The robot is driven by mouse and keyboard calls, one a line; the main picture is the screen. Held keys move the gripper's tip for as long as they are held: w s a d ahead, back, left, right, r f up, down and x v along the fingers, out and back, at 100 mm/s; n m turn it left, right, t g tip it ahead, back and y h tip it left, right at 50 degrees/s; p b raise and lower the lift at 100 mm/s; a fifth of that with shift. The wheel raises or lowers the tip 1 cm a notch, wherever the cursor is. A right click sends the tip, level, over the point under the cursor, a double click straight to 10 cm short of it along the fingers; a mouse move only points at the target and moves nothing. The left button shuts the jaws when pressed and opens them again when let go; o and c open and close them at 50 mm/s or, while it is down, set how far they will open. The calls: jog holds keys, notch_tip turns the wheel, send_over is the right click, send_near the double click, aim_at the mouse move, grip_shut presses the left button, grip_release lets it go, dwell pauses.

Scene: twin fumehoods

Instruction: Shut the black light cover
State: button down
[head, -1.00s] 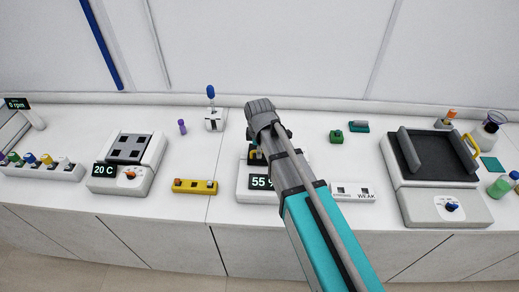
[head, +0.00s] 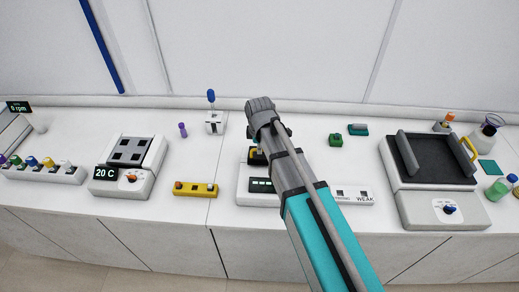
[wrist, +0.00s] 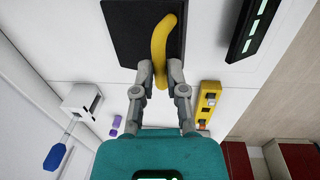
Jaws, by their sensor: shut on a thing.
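A black cover (wrist: 120,40) with a curved yellow handle (wrist: 163,42) sits on a white device (head: 247,190) in front of me. In the wrist view, my gripper (wrist: 160,74) has its two fingers closed on the near end of the yellow handle. The head view shows only a little of the cover (head: 256,158), as my arm hides much of it and the device. The cover looks flat on the device, but I cannot tell whether it is fully seated. The device's dark display (head: 262,185) shows green bars.
A white box marked WEAK (head: 353,194) stands right of the device, and a yellow block (head: 195,189) stands left. A blue-tipped lever unit (head: 215,122) is behind left. At right is a larger machine (head: 442,208) with a dark tray and a yellow handle.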

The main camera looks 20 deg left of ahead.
jog(key=c, duration=0.7)
grip_release()
jog(key=shift+w+f, duration=0.1)
jog(key=shift+w, duration=0.05)
